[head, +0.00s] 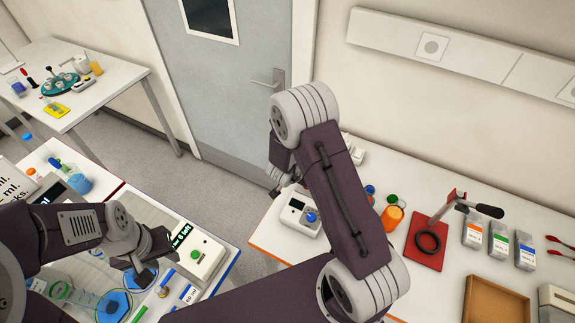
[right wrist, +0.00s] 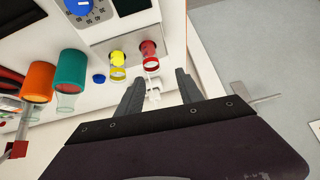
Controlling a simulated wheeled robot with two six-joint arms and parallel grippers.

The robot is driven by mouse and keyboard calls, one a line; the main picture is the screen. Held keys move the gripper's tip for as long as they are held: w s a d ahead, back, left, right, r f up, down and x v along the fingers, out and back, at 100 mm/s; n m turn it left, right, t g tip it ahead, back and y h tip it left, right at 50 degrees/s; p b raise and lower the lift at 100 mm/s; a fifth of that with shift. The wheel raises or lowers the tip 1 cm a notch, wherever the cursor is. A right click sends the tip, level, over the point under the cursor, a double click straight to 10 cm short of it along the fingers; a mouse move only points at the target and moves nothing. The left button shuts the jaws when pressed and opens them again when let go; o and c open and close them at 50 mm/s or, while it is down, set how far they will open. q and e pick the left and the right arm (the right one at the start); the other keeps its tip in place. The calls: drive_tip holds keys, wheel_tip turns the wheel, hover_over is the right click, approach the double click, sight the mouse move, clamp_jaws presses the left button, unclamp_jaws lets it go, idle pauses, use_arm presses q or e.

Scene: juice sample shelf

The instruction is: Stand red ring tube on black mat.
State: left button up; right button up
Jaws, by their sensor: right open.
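A small item with a red top and red ring (right wrist: 149,52), which looks like the red ring tube, is on the white surface in the right wrist view. A yellow-topped one (right wrist: 118,63) is beside it. My right gripper (right wrist: 159,92) is open, its fingers pointing toward the red item; I see no contact. A small white piece (right wrist: 154,90) shows between the fingers. I cannot make out a black mat.
An orange-capped tube (right wrist: 38,82) and a teal-capped tube (right wrist: 70,75) are left of the yellow one. A device with a blue knob (right wrist: 79,7) is above. In the head view, a red stand plate (head: 424,256) carries a black ring; an open brown tray (head: 495,302) is nearby.

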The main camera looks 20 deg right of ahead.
drive_tip(key=shift+g, duration=0.4)
drive_tip(key=b+x, duration=0.1)
drive_tip(key=x, duration=0.1)
drive_tip(key=s+b+x, duration=0.1)
drive_tip(key=x, duration=0.2)
drive_tip(key=b+x, duration=0.1)
drive_tip(key=x, duration=0.1)
drive_tip(key=shift+s+f+b, duration=0.15)
drive_tip(key=shift+f+b, duration=0.15)
drive_tip(key=shift+f, duration=0.3)
use_arm(q)
wheel_tip(320, 180, down, 3)
drive_tip(key=shift+r, duration=0.15)
use_arm(e)
drive_tip(key=shift+d+f, duration=0.2)
drive_tip(key=shift+f, duration=0.05)
clamp_jaws()
